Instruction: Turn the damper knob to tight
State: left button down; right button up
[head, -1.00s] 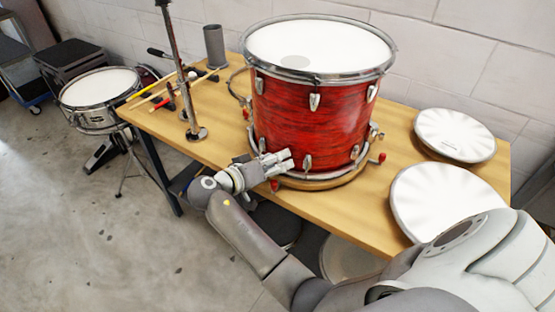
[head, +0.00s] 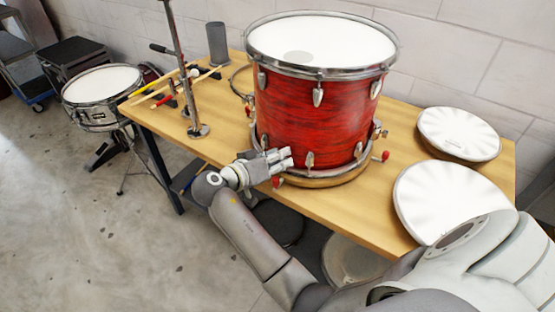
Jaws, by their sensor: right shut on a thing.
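The red drum (head: 310,112) stands upright on the wooden bench, with a white head and chrome hoops. My right gripper (head: 284,158) reaches in from the front left, low on the drum's shell, just above the bottom hoop. Its fingers are shut at the shell on a small part that they hide, seemingly the damper knob. The knob's setting and any marks cannot be made out. My left gripper is out of view.
A metal stand (head: 197,130) and sticks are at the left.

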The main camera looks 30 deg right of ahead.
jog(key=o, duration=1)
jog(key=shift+a, duration=0.1)
